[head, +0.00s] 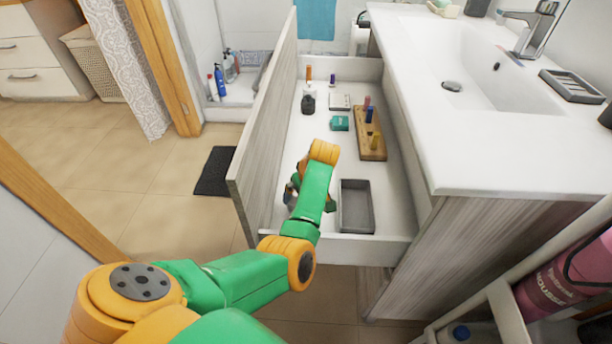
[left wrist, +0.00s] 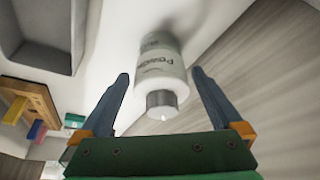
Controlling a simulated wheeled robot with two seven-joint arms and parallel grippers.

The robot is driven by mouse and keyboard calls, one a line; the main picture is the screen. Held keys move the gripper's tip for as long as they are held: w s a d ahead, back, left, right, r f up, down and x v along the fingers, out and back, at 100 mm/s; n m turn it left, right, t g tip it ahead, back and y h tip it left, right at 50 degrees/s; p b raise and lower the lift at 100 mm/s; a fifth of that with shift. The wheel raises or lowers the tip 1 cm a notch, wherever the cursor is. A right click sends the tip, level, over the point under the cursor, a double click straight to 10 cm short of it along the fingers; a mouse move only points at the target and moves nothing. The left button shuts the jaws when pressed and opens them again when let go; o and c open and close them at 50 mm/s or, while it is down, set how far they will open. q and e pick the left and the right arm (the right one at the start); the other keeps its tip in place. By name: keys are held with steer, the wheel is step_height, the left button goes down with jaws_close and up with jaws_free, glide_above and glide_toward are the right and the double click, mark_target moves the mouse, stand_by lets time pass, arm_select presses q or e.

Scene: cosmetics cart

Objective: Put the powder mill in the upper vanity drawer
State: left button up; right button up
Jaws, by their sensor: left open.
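The powder mill (left wrist: 160,66) is a white cylinder with dark "POWDER" lettering and a metal cap. In the left wrist view it is over the white floor of the open upper vanity drawer (head: 310,155), its cap toward the camera. My left gripper (left wrist: 160,76) is open, with one finger on each side of the mill and visible gaps between. In the head view my left gripper (head: 296,191) is low in the near left part of the drawer. My arm covers most of it, and the mill cannot be made out there. My right gripper is not in view.
A grey tray (head: 357,206) lies right of my gripper. The drawer's tall wooden front (head: 262,135) stands left; the sink counter (head: 455,150) is right.

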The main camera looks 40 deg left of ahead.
arm_select(q)
steer(key=p+v, duration=0.1)
steer(key=v, duration=0.5)
steer(key=shift+r, duration=0.35)
steer(key=shift+d, duration=0.1)
